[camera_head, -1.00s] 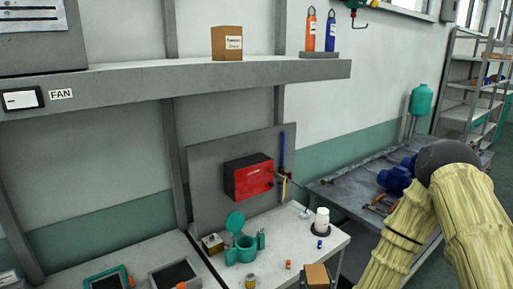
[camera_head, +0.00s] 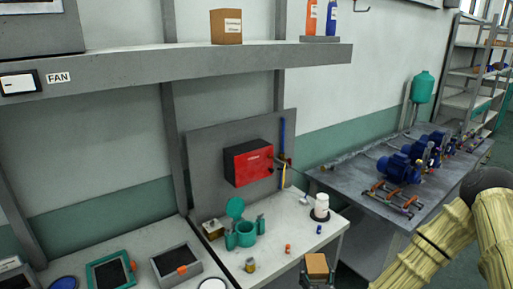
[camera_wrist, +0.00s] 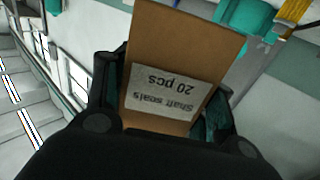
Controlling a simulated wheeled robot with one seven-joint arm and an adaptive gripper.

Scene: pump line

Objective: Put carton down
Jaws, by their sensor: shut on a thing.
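A brown carton (camera_wrist: 188,50) with a white label reading "Shaft seals 20 pcs" is between the fingers of my gripper (camera_wrist: 165,95) in the wrist view. The label reads upside down there. In the head view the carton (camera_head: 317,265) shows at the bottom, right of centre, with my gripper (camera_head: 318,282) below it, in front of the white bench (camera_head: 275,245). I cannot tell its exact height over the bench. Another brown carton (camera_head: 226,27) stands on the grey shelf (camera_head: 180,70) above.
A red box (camera_head: 248,162) hangs on the back panel. Trays (camera_head: 176,262) lie at left. Blue pumps (camera_head: 400,168) line the grey table at right.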

